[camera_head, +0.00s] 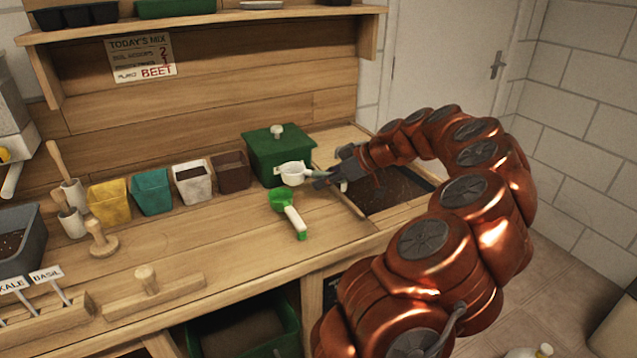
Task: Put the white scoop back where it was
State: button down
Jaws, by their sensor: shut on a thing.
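The white scoop (292,173) is in my gripper (328,179), which is shut on its handle at the right of the bowl. The bowl is just in front of the green lidded box (281,155). I cannot tell whether the scoop touches the bench or hangs a little above it. A green scoop (283,202) with a white handle lies on the bench just in front of the white scoop. My gripper reaches in from the right, over the left edge of a sunken soil bin (395,197), and hides part of the handle.
Yellow, teal, white and brown pots (151,192) stand in a row left of the green box. A wooden tamper (102,240) and dibber cups stand further left. A shelf (220,20) hangs above the bench. The bench front centre (230,240) is clear.

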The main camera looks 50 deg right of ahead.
jog(key=shift+w+d+f, duration=0.1)
jog(key=shift+w+d, duration=0.25)
jog(key=shift+w, duration=0.4)
jog(key=shift+w+d+f, duration=0.1)
jog(key=shift+w+d, duration=0.2)
jog(key=shift+w, duration=0.4)
jog(key=shift+f+p, duration=0.15)
jog(key=shift+p, duration=0.2)
jog(key=shift+f+p, duration=0.3)
jog(key=shift+f, duration=1.3)
jog(key=shift+f+b, duration=0.6)
jog(key=shift+b, duration=0.6)
jog(key=c, duration=1)
grip_release()
jog(key=shift+c, duration=0.2)
jog(key=shift+r, duration=0.1)
